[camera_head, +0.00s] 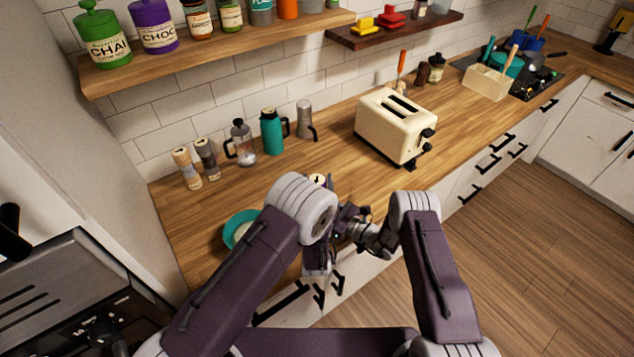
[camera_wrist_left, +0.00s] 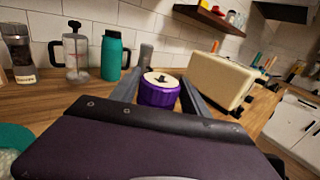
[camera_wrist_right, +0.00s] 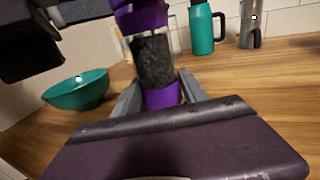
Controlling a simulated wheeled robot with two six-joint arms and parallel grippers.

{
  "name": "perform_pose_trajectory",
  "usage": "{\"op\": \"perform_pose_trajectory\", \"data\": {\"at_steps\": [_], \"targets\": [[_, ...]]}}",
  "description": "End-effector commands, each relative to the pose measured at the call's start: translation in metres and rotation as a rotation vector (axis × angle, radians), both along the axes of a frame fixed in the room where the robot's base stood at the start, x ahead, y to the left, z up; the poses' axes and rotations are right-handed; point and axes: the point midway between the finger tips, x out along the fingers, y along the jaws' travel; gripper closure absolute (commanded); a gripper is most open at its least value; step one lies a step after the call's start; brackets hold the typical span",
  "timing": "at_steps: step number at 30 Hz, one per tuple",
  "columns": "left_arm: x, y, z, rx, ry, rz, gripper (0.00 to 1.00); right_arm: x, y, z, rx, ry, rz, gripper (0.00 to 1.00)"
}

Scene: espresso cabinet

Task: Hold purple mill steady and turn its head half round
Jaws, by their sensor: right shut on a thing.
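The purple mill stands upright, its purple head (camera_wrist_left: 159,95) with a cream top in the left wrist view. In the right wrist view its dark, clear-walled body (camera_wrist_right: 152,62) and purple base (camera_wrist_right: 162,97) show. My right gripper (camera_wrist_right: 158,84) is shut on the base of the mill. My left gripper (camera_wrist_left: 160,82) is open, with one finger on each side of the head. In the head view my arms hide most of the mill; only its cream top (camera_head: 317,179) shows.
A teal bowl (camera_wrist_right: 76,92) sits on the counter to the left of the mill. A teal flask (camera_head: 273,131), a glass press (camera_head: 243,145), a grey pot (camera_head: 304,120) and two other mills stand along the wall. A cream toaster (camera_head: 393,125) is to the right.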

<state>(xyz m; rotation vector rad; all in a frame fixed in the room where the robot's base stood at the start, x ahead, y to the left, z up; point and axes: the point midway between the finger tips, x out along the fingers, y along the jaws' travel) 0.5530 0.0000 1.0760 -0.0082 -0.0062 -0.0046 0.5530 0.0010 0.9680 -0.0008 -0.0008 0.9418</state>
Motion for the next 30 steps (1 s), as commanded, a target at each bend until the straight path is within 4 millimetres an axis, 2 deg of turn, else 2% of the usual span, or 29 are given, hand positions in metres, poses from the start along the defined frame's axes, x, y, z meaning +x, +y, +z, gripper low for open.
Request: {"op": "perform_pose_trajectory", "data": {"at_steps": [9,12,14,24,30], "targets": [[0.0,0.0,-0.001,0.002,0.003,0.0,0.3,0.0,0.0,-0.001,-0.001,0.004,0.001,1.0],[-0.006,0.0,-0.002,0.002,0.005,-0.001,0.3,0.0,0.0,-0.001,-0.001,0.004,0.0,1.0],[-0.016,-0.001,-0.002,0.003,0.007,-0.003,0.3,0.0,0.0,-0.001,-0.001,0.004,0.0,1.0],[-0.098,-0.001,-0.002,0.004,0.005,-0.006,0.3,0.0,0.0,-0.001,-0.001,0.003,0.0,1.0],[-0.119,0.0,-0.002,0.001,0.003,-0.002,0.3,0.0,0.0,-0.001,0.0,0.003,0.0,1.0]]}}
